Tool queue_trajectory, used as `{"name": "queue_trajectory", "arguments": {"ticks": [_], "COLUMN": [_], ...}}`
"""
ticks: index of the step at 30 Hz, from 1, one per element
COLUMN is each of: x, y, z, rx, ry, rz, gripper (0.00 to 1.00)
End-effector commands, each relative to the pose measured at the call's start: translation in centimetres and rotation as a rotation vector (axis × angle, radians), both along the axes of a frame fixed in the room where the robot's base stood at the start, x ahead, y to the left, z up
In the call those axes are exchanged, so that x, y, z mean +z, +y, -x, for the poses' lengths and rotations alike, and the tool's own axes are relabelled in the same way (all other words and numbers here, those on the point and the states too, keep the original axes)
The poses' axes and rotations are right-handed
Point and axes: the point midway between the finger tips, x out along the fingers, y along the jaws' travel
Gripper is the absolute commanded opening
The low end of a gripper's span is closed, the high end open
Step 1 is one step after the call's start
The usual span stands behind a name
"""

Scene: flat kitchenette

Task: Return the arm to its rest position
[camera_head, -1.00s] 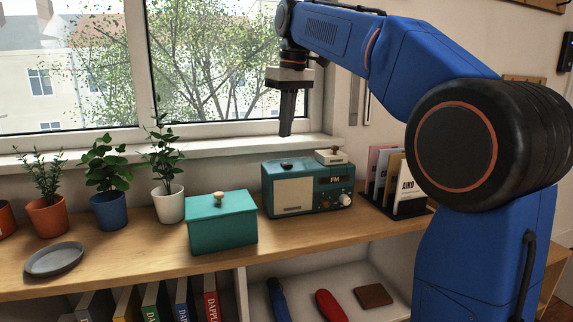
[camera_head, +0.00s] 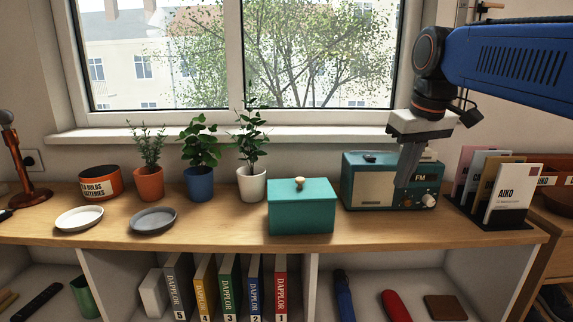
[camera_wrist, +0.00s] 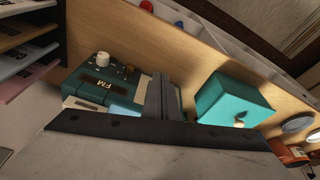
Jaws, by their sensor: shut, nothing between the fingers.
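My gripper (camera_head: 408,165) hangs from my blue arm at the upper right of the head view, fingers pointing down. Its fingers are together and hold nothing. In the head view the fingers overlap the front of the teal radio (camera_head: 365,184); I cannot tell the exact gap between them. In the wrist view my gripper (camera_wrist: 163,98) shows between the radio (camera_wrist: 103,86) and the teal lidded box (camera_wrist: 228,98). The box also stands left of the radio in the head view (camera_head: 301,212).
The wooden counter (camera_head: 240,228) holds potted plants (camera_head: 199,183), a white plate (camera_head: 79,218), a grey plate (camera_head: 153,220) and an orange tin (camera_head: 100,182). A card rack (camera_head: 490,217) stands right of the radio. Open air lies before the window.

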Motion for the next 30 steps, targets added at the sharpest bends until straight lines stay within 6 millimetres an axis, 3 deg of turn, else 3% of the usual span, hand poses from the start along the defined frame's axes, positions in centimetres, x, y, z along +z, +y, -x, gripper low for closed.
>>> {"name": "queue_trajectory", "arguments": {"ticks": [1, 8, 15, 21, 25, 30], "x": [-1.3, -7.8, -15.8, -21.6, -23.7, -24.5], "y": [-0.3, -1.5, -2.5, -3.0, -3.2, -3.2], "z": [1.6, 7.7, 14.0, 17.9, 19.2, 19.6], "rx": [-0.018, -0.109, -0.198, -0.257, -0.277, -0.285], "ry": [-0.008, -0.056, -0.104, -0.138, -0.149, -0.155], "rz": [-0.002, -0.014, -0.029, -0.040, -0.045, -0.046], "gripper": [0.00, 0.00, 0.00, 0.00, 0.00, 0.00]}}
